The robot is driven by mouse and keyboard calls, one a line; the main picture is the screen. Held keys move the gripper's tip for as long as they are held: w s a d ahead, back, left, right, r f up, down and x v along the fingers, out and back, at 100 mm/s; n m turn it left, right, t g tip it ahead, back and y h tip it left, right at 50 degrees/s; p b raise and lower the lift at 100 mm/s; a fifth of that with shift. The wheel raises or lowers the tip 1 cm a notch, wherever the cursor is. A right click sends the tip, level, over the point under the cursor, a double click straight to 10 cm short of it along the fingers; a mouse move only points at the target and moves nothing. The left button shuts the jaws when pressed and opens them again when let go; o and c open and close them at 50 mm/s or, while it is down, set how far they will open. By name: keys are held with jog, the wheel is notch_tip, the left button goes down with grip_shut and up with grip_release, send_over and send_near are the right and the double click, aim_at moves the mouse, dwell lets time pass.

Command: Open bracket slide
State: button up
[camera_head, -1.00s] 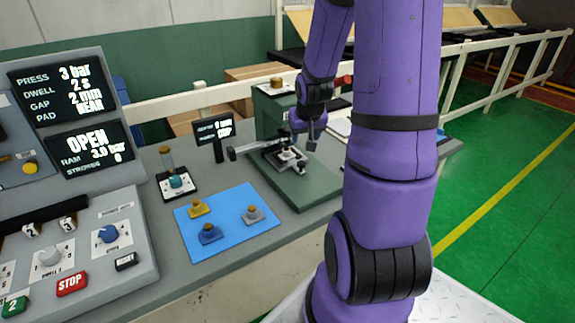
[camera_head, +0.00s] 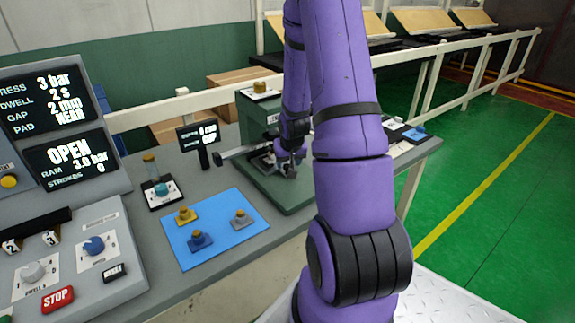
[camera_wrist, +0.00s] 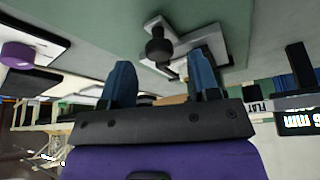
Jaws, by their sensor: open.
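The bracket slide (camera_wrist: 185,42) is a pale metal piece with a black round knob (camera_wrist: 158,47) on the green press base. In the wrist view the knob shows between my two blue fingers, a little beyond their tips; I cannot tell whether they touch it. In the head view my gripper (camera_head: 290,170) is low over the green press base (camera_head: 265,185), and my arm hides most of the slide. My gripper is open, with nothing seen held in it.
A blue mat (camera_head: 217,232) with several knobbed blocks lies left of the press. A small display (camera_head: 198,135) stands behind it. The control console (camera_head: 60,200) fills the left, its screen reading OPEN. A white rail (camera_head: 160,112) runs behind the bench.

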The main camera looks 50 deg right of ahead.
jog(key=shift+x, duration=1.2)
